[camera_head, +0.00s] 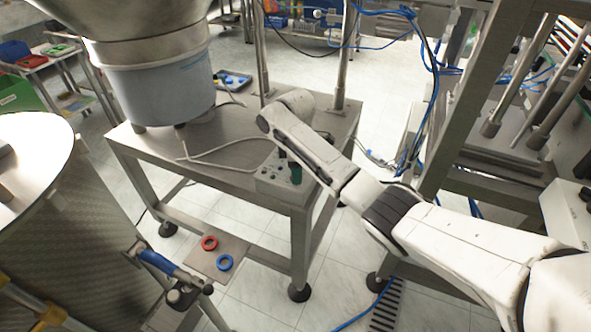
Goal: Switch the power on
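A grey control box (268,182) with small buttons or knobs sits on the front right corner of the steel table (225,165). Its power switch cannot be made out at this size. My white arm reaches in from the lower right and bends over the table's right side. Its end, my gripper (289,164), appears as a dark shape right at the control box, partly hidden behind my forearm. I cannot tell whether it touches the box or whether its fingers are open.
A large feeder bowl on a pale blue drum (160,88) stands on the table's left. A cable lies across the tabletop. Steel posts rise behind my wrist. A metal frame (470,120) with blue hoses is on the right. Red (209,243) and blue (224,262) rings lie on a low plate.

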